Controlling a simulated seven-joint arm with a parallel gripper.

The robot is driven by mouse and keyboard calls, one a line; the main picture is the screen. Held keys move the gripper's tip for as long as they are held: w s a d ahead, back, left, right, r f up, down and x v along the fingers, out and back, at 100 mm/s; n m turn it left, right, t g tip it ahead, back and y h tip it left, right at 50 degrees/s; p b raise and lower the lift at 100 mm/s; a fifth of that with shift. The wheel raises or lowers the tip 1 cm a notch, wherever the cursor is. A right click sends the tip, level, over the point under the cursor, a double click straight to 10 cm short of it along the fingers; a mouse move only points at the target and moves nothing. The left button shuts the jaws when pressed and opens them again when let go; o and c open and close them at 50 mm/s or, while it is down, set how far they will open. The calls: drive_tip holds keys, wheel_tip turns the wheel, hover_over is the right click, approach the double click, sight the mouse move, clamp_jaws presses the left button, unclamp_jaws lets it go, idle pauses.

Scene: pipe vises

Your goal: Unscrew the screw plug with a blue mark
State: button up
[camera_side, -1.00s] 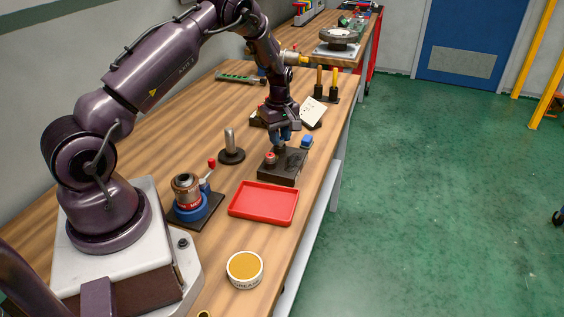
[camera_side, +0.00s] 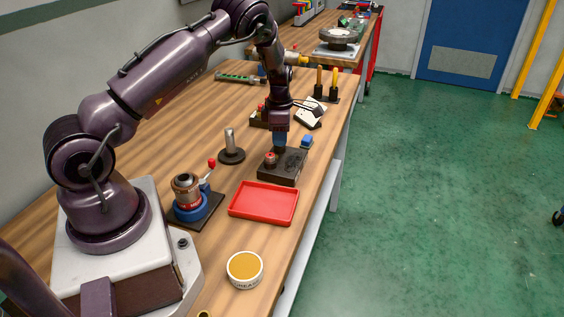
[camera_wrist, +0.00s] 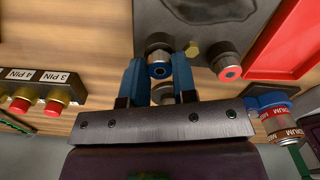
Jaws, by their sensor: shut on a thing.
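The screw plug with the blue mark (camera_wrist: 159,70) is a grey round plug at the edge of a dark block (camera_wrist: 205,12) in the wrist view. My gripper (camera_wrist: 158,66) has its two blue fingers on either side of this plug and is shut on it. The wrist view cannot settle how far the plug is screwed in. A second plug, with a red mark (camera_wrist: 229,72), sits on the same block to the right. In the side view my gripper (camera_side: 279,148) points down at the block (camera_side: 285,178) and hides the blue-marked plug. The red-marked plug (camera_side: 270,158) shows beside it.
A red tray (camera_side: 263,203) lies in front of the block. A small blue piece (camera_side: 306,141) is close by at its right. A post on a round base (camera_side: 231,153), a blue vise (camera_side: 190,207) and a grease tin (camera_side: 245,269) stand to the left and front.

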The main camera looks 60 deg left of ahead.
clamp_jaws()
drive_tip(key=shift+r, duration=0.8)
drive_tip(key=shift+r, duration=1.45)
